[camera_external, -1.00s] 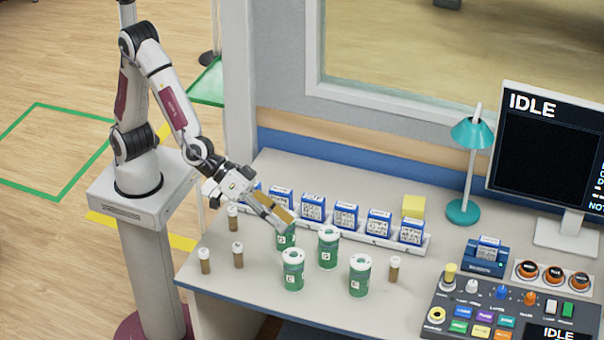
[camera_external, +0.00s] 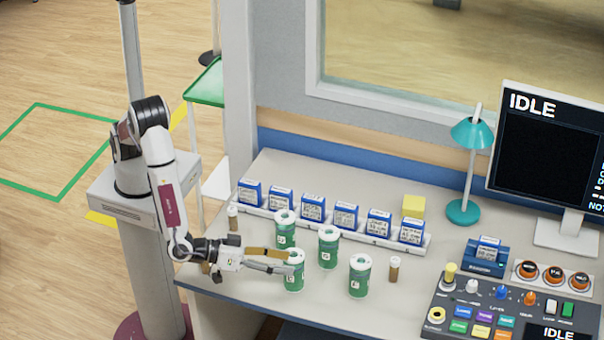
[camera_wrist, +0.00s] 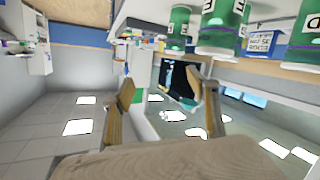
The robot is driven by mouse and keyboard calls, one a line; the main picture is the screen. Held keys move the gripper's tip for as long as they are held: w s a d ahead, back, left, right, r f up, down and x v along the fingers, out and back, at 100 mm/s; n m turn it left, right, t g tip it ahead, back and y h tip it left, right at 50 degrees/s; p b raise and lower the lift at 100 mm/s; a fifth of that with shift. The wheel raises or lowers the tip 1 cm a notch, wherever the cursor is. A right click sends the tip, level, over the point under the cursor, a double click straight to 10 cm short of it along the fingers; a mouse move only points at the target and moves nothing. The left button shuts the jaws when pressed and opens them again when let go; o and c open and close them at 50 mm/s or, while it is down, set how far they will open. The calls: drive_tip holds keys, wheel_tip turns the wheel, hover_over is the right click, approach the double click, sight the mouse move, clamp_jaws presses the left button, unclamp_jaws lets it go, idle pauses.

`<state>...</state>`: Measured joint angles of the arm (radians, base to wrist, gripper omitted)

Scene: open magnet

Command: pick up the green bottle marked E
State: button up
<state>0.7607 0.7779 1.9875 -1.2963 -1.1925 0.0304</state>
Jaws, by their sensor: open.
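Several green bottles with white caps stand on the desk, and their letters are too small to read surely in the external view. They are the front-left bottle (camera_external: 294,275), back-left bottle (camera_external: 284,236), middle bottle (camera_external: 328,255) and right bottle (camera_external: 359,281). I cannot tell which is E. My gripper (camera_external: 290,259) is open, pointing right, with its fingertips overlapping the front-left bottle's upper part. In the wrist view my gripper (camera_wrist: 168,100) has no bottle between its fingers. Green bottles (camera_wrist: 180,30) show along the top there, a large one (camera_wrist: 222,30) with a cropped letter.
Small brown vials (camera_external: 394,269) stand around the bottles. A white rack (camera_external: 335,228) of blue boxes lies behind them. A teal lamp (camera_external: 463,212), yellow block (camera_external: 413,206) and control panel (camera_external: 485,305) are to the right. The desk's front edge lies close below the bottles.

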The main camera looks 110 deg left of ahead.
sight(293, 259)
drive_tip(key=s+a+f+y, duration=0.1)
drive_tip(key=s+f, duration=0.1)
drive_tip(key=s+a+f+y, duration=0.1)
drive_tip(key=f+y, duration=0.1)
drive_tip(key=s+a+f+y, duration=0.1)
drive_tip(key=s+f, duration=0.1)
drive_tip(key=shift+s+a+f+m, duration=0.15)
drive_tip(key=shift+s+a+m, duration=0.15)
drive_tip(key=shift+m, duration=0.1)
drive_tip(key=shift+s+a+f+y, duration=0.25)
drive_tip(key=shift+s+a+y, duration=0.15)
drive_tip(key=shift+s, duration=0.1)
drive_tip(key=shift+x, duration=1.35)
drive_tip(key=shift+w, duration=0.1)
drive_tip(key=shift+x, duration=2.5)
drive_tip(key=shift+w+d+f, duration=0.15)
drive_tip(key=shift+d, duration=0.05)
drive_tip(key=shift+c, duration=0.4)
drive_tip(key=c, duration=1.4)
drive_tip(key=shift+c, duration=0.2)
